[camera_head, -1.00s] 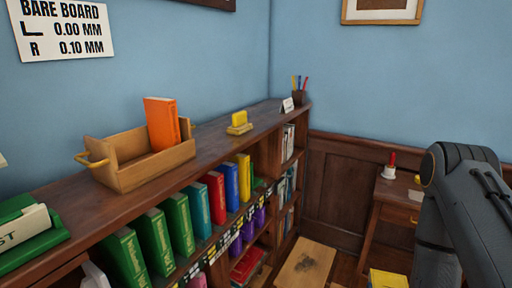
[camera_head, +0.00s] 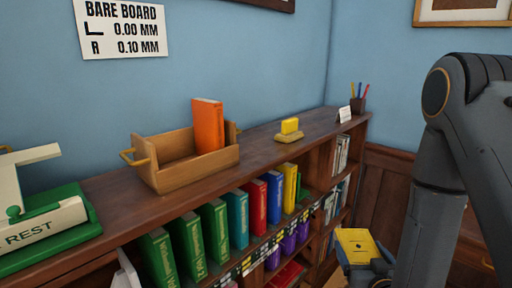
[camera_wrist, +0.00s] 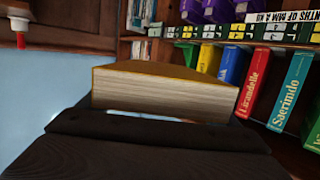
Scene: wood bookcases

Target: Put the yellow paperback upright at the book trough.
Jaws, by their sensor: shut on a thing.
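The yellow paperback (camera_head: 357,243) is in my gripper (camera_head: 368,268) at the lower right of the head view, in front of the bookcase and lower than its top. The wrist view shows its page edges and a strip of yellow cover (camera_wrist: 165,90) rising from the dark jaws (camera_wrist: 160,128). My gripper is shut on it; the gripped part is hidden. The wooden book trough (camera_head: 200,174) stands on the bookcase top, left of my gripper and apart from it. An orange book (camera_head: 208,126) stands upright, slightly tilted, in its right part; its left part looks empty.
A yellow block on a small base (camera_head: 289,130) and a pen cup (camera_head: 357,104) stand farther along the bookcase top (camera_head: 265,155). A green and cream device (camera_head: 45,215) is at the left. Green, teal, red, blue and yellow books (camera_head: 255,205) fill the shelf below.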

